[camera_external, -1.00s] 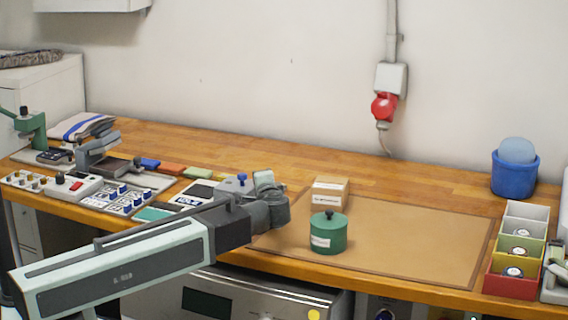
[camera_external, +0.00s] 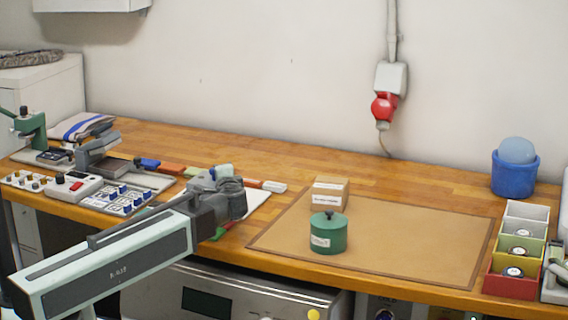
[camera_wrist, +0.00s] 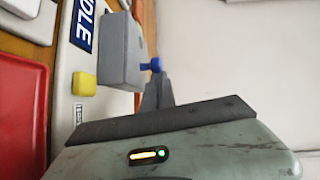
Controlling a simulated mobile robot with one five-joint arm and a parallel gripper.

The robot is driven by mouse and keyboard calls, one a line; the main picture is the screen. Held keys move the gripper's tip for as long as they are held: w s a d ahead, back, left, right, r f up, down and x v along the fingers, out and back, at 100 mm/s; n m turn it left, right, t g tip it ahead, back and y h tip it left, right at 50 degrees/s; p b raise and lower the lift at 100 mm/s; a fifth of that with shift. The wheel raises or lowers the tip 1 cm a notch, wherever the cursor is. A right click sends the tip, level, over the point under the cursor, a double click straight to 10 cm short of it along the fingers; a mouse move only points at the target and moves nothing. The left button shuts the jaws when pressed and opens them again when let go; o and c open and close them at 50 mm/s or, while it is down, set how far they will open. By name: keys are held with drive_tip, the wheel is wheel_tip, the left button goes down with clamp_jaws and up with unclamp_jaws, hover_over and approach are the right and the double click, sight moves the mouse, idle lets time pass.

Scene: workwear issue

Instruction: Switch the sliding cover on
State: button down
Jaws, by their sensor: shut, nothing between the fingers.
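The sliding cover is a grey block (camera_wrist: 122,60) with a blue knob (camera_wrist: 148,66) on a light panel (camera_wrist: 68,65). In the outside view the cover (camera_external: 202,182) is partly hidden behind my arm. My gripper (camera_wrist: 158,78) is shut and empty. Its fingertips are right at the knob in the wrist view; I cannot tell whether they touch it. In the outside view the fingers are hidden behind my wrist.
A green lidded pot (camera_external: 328,238) and a small carton (camera_external: 330,192) stand on or by a brown mat (camera_external: 420,235) to the right. A blue-switched board (camera_external: 122,201) and a grey control box (camera_external: 76,188) lie left. Coloured bins (camera_external: 511,287) stand at the far right.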

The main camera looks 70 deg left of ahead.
sight(211, 184)
drive_tip(key=shift+s+a, duration=1.1)
drive_tip(key=shift+s, duration=0.05)
drive_tip(key=d, duration=0.5)
drive_tip(key=shift+s+r+p, duration=0.3)
drive_tip(key=shift+s, duration=0.05)
wheel_tip(211, 184, up, 7)
drive_tip(key=p, duration=0.7)
drive_tip(key=shift+w, duration=0.1)
